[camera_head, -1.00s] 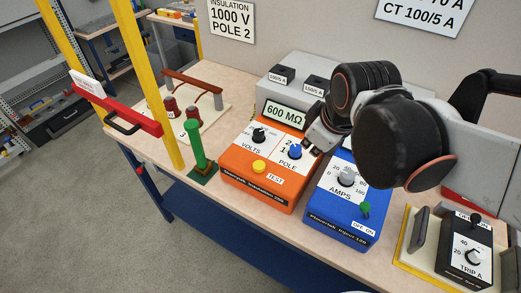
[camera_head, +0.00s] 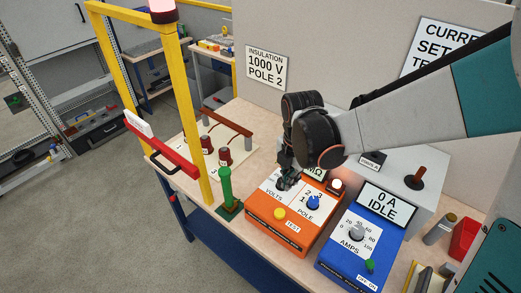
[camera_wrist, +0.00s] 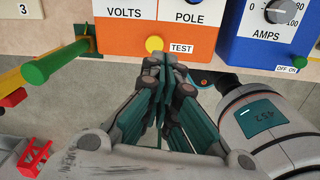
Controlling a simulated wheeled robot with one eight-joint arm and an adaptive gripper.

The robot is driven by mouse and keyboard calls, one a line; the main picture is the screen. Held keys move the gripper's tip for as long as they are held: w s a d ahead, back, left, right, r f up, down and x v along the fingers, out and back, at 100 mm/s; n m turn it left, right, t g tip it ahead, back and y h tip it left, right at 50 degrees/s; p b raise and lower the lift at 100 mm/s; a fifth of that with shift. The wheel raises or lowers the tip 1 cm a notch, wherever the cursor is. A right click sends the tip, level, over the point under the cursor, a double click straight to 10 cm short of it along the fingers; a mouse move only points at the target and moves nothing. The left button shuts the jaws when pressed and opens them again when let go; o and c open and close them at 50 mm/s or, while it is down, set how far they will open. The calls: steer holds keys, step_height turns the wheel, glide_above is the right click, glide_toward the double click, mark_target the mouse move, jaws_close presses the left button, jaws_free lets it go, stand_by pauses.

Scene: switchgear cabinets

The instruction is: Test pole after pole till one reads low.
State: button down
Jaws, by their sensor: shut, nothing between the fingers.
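The orange insulation tester (camera_head: 262,220) stands on the bench. It has a volts dial, a blue pole knob (camera_head: 313,203) and a yellow TEST button (camera_head: 279,214); the button also shows in the wrist view (camera_wrist: 154,43). My arm hides most of its display; only "MΩ" shows. A wall sign (camera_head: 265,67) reads 1000 V, POLE 2. Brown-red terminals (camera_head: 223,157) stand on a pale board at left. My gripper (camera_head: 284,183) is shut and empty above the volts side of the tester. In the wrist view its fingertips (camera_wrist: 167,62) appear just below the button; the gap is unclear.
A blue injector (camera_head: 345,252) showing "0 A IDLE" stands right of the tester. A lit lamp (camera_head: 336,187) is behind the tester's right side. A green post (camera_head: 226,187) stands close at left, near a yellow frame (camera_head: 197,130) with a red bar (camera_head: 165,155).

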mark_target(281, 214)
steer(key=shift+s+a+f+n+g+p, duration=0.1)
steer(key=shift+s+a+n+g+p, duration=0.05)
steer(key=shift+a+n, duration=0.3)
steer(key=shift+s+a+f+n+g+p, duration=0.1)
steer(key=shift+a+n+g+p, duration=0.05)
steer(key=shift+a+n, duration=0.25)
step_height(281, 214, down, 14)
steer(key=b, duration=0.8)
steer(key=shift+b, duration=0.3)
steer(key=shift+r, duration=0.1)
